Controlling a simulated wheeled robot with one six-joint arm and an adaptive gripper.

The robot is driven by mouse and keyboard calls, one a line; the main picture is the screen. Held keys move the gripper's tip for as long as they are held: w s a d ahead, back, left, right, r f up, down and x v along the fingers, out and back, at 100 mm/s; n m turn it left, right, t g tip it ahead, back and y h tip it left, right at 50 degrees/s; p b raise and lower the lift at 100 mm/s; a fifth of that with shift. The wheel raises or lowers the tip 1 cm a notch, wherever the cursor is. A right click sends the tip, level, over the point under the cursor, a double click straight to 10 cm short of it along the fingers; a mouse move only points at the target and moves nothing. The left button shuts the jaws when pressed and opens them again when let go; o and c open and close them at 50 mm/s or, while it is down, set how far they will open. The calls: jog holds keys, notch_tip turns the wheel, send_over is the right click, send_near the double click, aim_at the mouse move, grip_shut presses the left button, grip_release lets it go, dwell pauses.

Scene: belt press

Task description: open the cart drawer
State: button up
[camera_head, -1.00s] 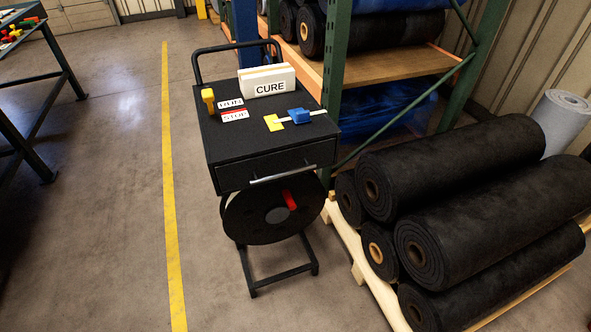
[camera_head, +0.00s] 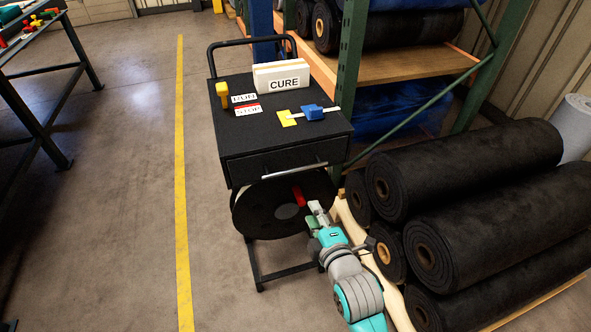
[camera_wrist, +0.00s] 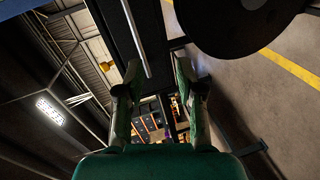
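The black cart (camera_head: 238,138) stands in the middle of the head view. Its drawer (camera_head: 240,169) is closed, flush under the cart top. The silver bar handle (camera_head: 295,170) runs across the drawer front; in the wrist view the handle (camera_wrist: 136,40) shows as a slanting pale bar ahead of the fingers, nearer the left one. My gripper (camera_head: 317,207) is below and slightly right of the handle, near the reel, apart from the handle. In the wrist view my gripper (camera_wrist: 158,75) has its two green fingers spread with nothing held between them.
A dark reel (camera_head: 262,216) with a red part hangs under the drawer. A CURE box (camera_head: 281,77), signs and small yellow and blue items sit on the cart. Black rolls (camera_head: 480,165) on a pallet crowd the right. Floor left of the cart is clear.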

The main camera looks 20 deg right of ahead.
jog(key=n, duration=0.2)
send_near(296, 171)
jog(key=x, duration=1)
jog(key=shift+w+f, duration=0.1)
jog(key=shift+w, duration=0.15)
grip_shut()
